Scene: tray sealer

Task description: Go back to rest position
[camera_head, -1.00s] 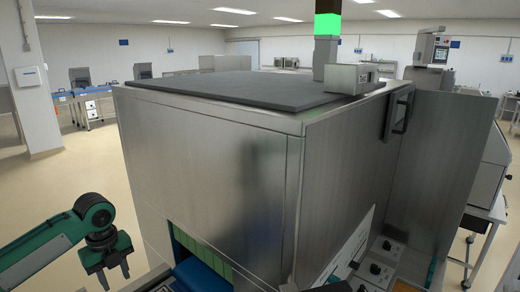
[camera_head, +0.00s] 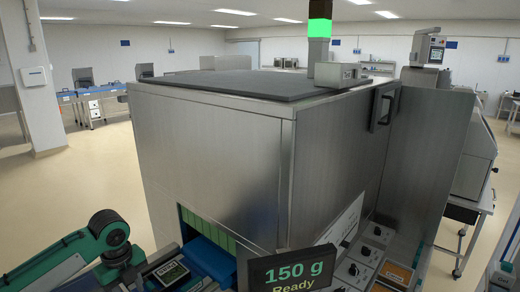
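The tray sealer (camera_head: 210,150) is a large brushed-metal box filling the middle of the view. Blue material (camera_head: 212,262) shows at the opening low on its front left, under green strips. My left arm comes in from the bottom left, in front of the machine's left side. Its dark gripper (camera_head: 122,268) hangs at the bottom edge, and its fingertips cannot be made out. I see nothing held in it. My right gripper is not in view.
A dark display (camera_head: 290,270) reading "150 g Ready" stands at the bottom, near a panel with knobs (camera_head: 366,252). Open floor (camera_head: 70,190) lies at left. A metal bench (camera_head: 470,210) stands at right.

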